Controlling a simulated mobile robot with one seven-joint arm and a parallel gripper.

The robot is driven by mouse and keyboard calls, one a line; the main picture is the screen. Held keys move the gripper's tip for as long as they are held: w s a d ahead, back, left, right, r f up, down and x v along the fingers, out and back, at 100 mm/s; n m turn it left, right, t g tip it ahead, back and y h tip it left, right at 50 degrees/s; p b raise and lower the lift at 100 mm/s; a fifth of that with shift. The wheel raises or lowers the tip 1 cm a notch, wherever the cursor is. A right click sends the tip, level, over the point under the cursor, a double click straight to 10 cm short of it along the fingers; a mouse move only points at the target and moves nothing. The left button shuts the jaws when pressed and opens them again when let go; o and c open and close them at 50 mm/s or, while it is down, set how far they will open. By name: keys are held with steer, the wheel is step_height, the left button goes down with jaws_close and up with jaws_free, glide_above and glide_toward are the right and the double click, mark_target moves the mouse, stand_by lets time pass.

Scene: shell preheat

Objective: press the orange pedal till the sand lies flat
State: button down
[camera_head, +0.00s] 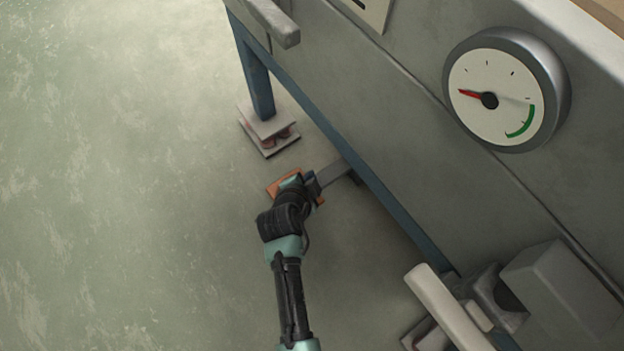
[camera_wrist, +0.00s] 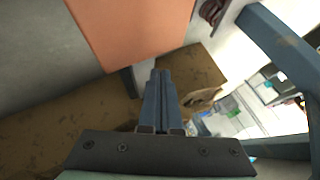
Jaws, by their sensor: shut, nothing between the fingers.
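The orange pedal (camera_head: 275,187) sits low by the floor at the end of a grey lever (camera_head: 334,173) that comes out from under the machine. My gripper covers part of it in the head view. In the wrist view the flat orange face of the pedal (camera_wrist: 130,28) fills the upper middle. My gripper (camera_wrist: 161,75) is shut and empty, its fingertips just below the pedal's edge in that picture. I cannot tell whether the fingers touch the pedal. No sand can be made out in either view.
A round gauge (camera_head: 492,90) on the grey machine has its red needle pointing left, away from the green band at lower right. A blue leg (camera_head: 258,85) stands on a layered foot (camera_head: 268,130) near the pedal. A pale handle (camera_head: 446,305) juts out lower right. Floor at left is clear.

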stand_by(0.6)
steer(key=shift+f+b, duration=0.35)
steer(key=shift+f, duration=0.1)
steer(key=shift+s+a+f+b, duration=0.1)
steer(key=shift+f+b, duration=1.25)
steer(key=shift+f, duration=0.25)
stand_by(1.1)
steer(key=shift+s+a+f+b, duration=0.15)
steer(key=shift+a+f+b, duration=0.05)
steer(key=shift+f+b, duration=0.8)
stand_by(0.7)
steer(key=shift+r+p, duration=2.6)
steer(key=shift+p, duration=0.1)
steer(key=shift+d+r, duration=0.1)
steer(key=shift+r, duration=0.2)
